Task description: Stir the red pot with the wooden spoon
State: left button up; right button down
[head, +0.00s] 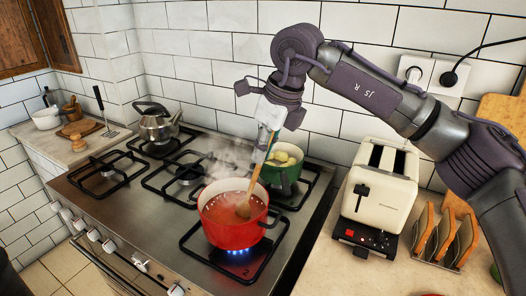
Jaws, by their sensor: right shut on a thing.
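The red pot (232,233) stands on the front right burner with a blue flame under it. It holds a reddish-brown liquid, and steam rises from it. The wooden spoon (256,178) stands tilted in the pot, its head (244,210) partly in the liquid. My right gripper (270,118) is above the pot and shut on the upper part of the spoon handle. The gripper's fingers partly hide the handle's top. My left gripper is not in view.
A green pot (284,171) with yellowish contents stands close behind the red pot. A kettle (155,123) is on the back left burner. A cream toaster (380,188) and a toast rack (446,237) stand on the right counter. The left burners (108,174) are partly free.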

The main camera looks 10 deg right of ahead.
jog(key=shift+r+p, duration=3.5)
jog(key=shift+r, duration=1.7)
jog(key=shift+f, duration=0.15)
